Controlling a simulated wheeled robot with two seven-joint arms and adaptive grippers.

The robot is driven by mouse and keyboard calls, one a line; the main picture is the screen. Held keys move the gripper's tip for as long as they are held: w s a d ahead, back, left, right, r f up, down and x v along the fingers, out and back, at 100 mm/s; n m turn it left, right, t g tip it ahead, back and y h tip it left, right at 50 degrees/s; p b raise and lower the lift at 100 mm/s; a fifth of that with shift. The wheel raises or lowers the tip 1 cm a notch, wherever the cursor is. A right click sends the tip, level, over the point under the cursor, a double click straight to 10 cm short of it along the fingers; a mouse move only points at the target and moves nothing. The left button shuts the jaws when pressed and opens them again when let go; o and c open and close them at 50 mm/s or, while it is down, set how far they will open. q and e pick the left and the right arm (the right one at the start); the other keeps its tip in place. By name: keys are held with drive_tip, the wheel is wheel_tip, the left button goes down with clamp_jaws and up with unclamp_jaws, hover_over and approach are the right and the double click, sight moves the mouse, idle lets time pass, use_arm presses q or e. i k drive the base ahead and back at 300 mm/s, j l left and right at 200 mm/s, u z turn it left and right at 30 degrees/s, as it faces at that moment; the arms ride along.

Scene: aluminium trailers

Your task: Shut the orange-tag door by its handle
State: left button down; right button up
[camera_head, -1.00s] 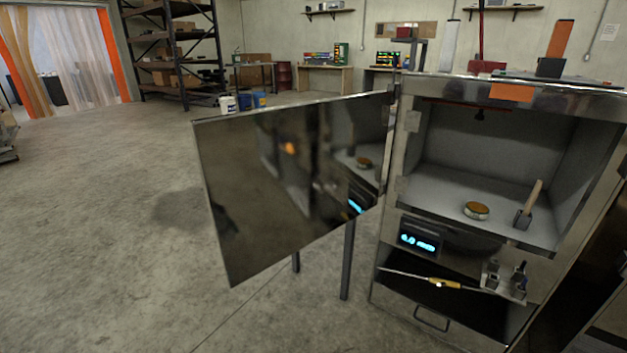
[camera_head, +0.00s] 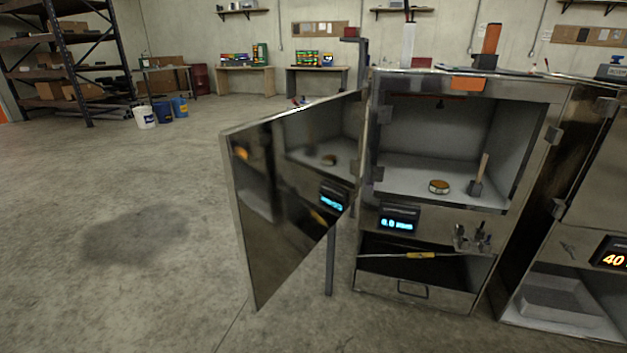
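The metal cabinet with the orange tag (camera_head: 467,84) on its top edge stands right of centre in the head view. Its shiny door (camera_head: 290,195) is hinged at the cabinet's left side and stands wide open, swung out toward the left and front. The door's mirror-like inner face is toward me, and I cannot make out its handle. The open compartment (camera_head: 440,150) holds a round brown-topped tin (camera_head: 439,187) and a brush-like tool with a wooden handle (camera_head: 479,175). Neither of my grippers is in view.
Below the compartment are a blue display (camera_head: 398,223), a shelf with a yellow-handled tool (camera_head: 420,255) and a drawer handle (camera_head: 412,291). A second cabinet (camera_head: 590,190) stands at the right. Buckets (camera_head: 145,117) stand far back. The concrete floor at left is clear.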

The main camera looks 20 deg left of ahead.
sight(291, 174)
drive_tip(key=j+z, duration=0.2)
drive_tip(key=j, duration=0.35)
drive_tip(key=k+j+z, duration=0.2)
drive_tip(key=j, duration=0.3)
drive_tip(key=i+j+z, duration=0.2)
drive_tip(key=j+z, duration=0.15)
drive_tip(key=j, duration=0.6)
drive_tip(key=j+z, duration=0.35)
drive_tip(key=j, duration=0.6)
drive_tip(key=i, duration=0.05)
